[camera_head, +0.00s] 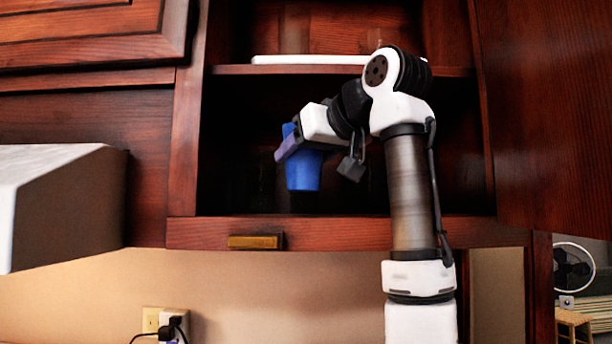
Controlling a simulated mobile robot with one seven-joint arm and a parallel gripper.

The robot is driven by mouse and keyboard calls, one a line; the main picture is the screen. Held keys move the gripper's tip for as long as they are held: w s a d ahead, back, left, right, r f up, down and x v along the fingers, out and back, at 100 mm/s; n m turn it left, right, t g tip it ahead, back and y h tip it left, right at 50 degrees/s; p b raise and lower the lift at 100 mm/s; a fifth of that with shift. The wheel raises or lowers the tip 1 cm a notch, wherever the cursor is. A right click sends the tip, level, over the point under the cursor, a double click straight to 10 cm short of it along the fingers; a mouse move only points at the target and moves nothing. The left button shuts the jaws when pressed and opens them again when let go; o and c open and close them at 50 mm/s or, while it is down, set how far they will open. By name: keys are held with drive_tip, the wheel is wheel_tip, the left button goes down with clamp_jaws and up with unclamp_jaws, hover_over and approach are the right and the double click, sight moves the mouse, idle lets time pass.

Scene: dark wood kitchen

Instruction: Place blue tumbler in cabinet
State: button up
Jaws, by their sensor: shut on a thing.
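The blue tumbler (304,172) is upright in front of the open cabinet's lower compartment, or just inside it; I cannot tell how deep. My gripper (288,148) is shut on the tumbler near its upper part, and the gripper covers part of it. The tumbler's base shows a little above the level of the cabinet's bottom edge (345,232). The cabinet (250,100) is dark wood with an open front and a middle shelf (235,70).
A white flat item (310,59) lies on the middle shelf. The open cabinet door (550,110) stands at the right. A pale range hood (65,195) juts out at the left. The lower compartment looks otherwise empty, though its back is dark. An outlet with plugs (165,322) is below.

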sight(315, 170)
wheel_tip(315, 170, down, 2)
drive_tip(key=shift+f, duration=0.15)
drive_tip(key=shift+w+d+f, duration=0.1)
drive_tip(key=shift+w+f, duration=0.1)
drive_tip(key=shift+f, duration=0.35)
drive_tip(key=shift+f, duration=0.1)
drive_tip(key=shift+f, duration=0.2)
drive_tip(key=o, duration=1.1)
